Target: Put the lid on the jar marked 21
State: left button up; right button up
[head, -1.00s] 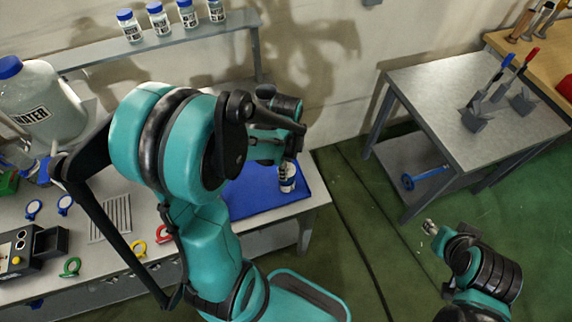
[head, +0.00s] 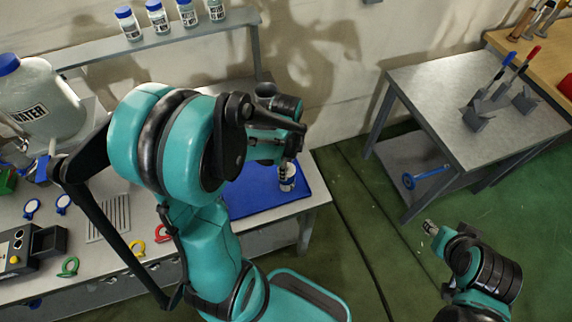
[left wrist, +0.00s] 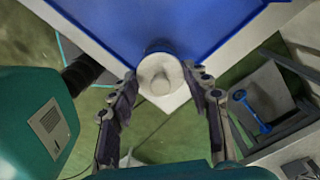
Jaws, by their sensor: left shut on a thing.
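The jar (head: 287,178) is a small pale container with a dark-marked label, standing on the blue mat (head: 245,200); its number is too small to read. My left gripper (head: 287,158) is just above the jar in the head view. In the left wrist view, my left gripper (left wrist: 160,76) has its fingertips on both sides of a white round lid (left wrist: 158,74) and is shut on it. The lid hides the jar beneath, so I cannot tell whether they touch. My right gripper (head: 431,228) is away over the floor at the right, too small to judge its jaws.
A large water bottle (head: 40,100) stands at the left of the bench. A shelf (head: 160,42) with several labelled jars is behind. Coloured rings and a control box (head: 30,250) lie at the front left. A grey metal table (head: 440,85) stands at the right.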

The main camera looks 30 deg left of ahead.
dwell(0.4)
pick_arm(q)
jog(key=o, duration=1)
jog(key=shift+o, duration=0.5)
jog(key=o, duration=0.4)
jog(key=shift+r, duration=0.1)
jog(key=shift+r+p, duration=2.8)
jog(key=shift+r, duration=0.65)
